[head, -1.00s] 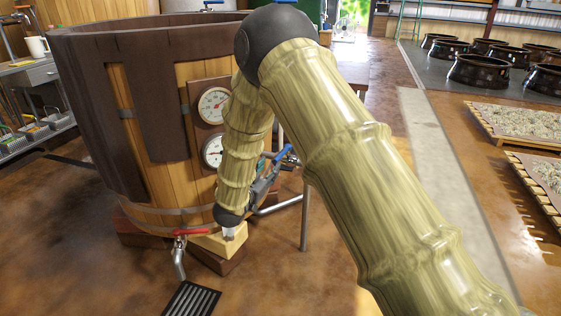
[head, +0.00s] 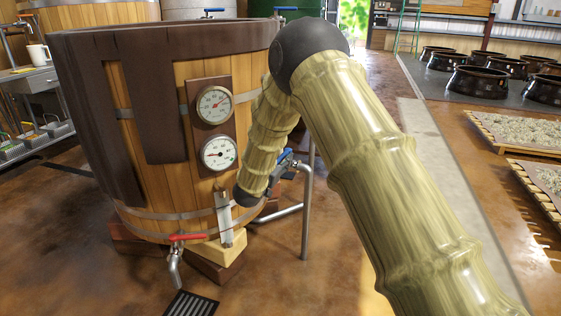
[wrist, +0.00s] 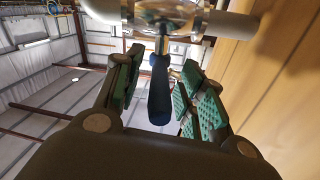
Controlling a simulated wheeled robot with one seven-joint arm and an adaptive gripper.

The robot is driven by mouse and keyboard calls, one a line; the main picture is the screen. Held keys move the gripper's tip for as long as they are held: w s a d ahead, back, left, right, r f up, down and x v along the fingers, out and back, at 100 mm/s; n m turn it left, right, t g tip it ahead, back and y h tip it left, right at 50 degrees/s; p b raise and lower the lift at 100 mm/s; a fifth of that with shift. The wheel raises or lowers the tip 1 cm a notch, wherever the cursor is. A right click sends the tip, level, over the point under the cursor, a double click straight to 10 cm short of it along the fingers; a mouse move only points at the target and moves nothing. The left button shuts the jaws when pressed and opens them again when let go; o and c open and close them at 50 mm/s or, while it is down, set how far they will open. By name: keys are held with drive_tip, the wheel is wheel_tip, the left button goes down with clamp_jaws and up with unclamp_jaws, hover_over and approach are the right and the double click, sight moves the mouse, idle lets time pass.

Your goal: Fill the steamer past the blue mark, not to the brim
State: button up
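The steamer (head: 166,185) is a large wooden vat with dark brown panels, standing on blocks. Its front carries two round dials and a narrow upright sight glass (head: 224,218); I cannot make out a blue mark or a water level in it. A valve with a blue handle (head: 285,157) sits on a metal pipe at its right side. My gripper (wrist: 165,95) is open in the wrist view, with a dark blue handle (wrist: 160,92) between its fingers and gaps on both sides. In the head view my arm partly hides the gripper by the pipe.
A red-handled tap (head: 188,237) is low on the steamer's front, above a floor drain grate (head: 191,303). The metal pipe (head: 306,205) stands to the right of the steamer. Black pots (head: 478,80) and drying trays (head: 520,130) lie far right.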

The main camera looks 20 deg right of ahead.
drive_tip(key=shift+c, duration=0.5)
clamp_jaws()
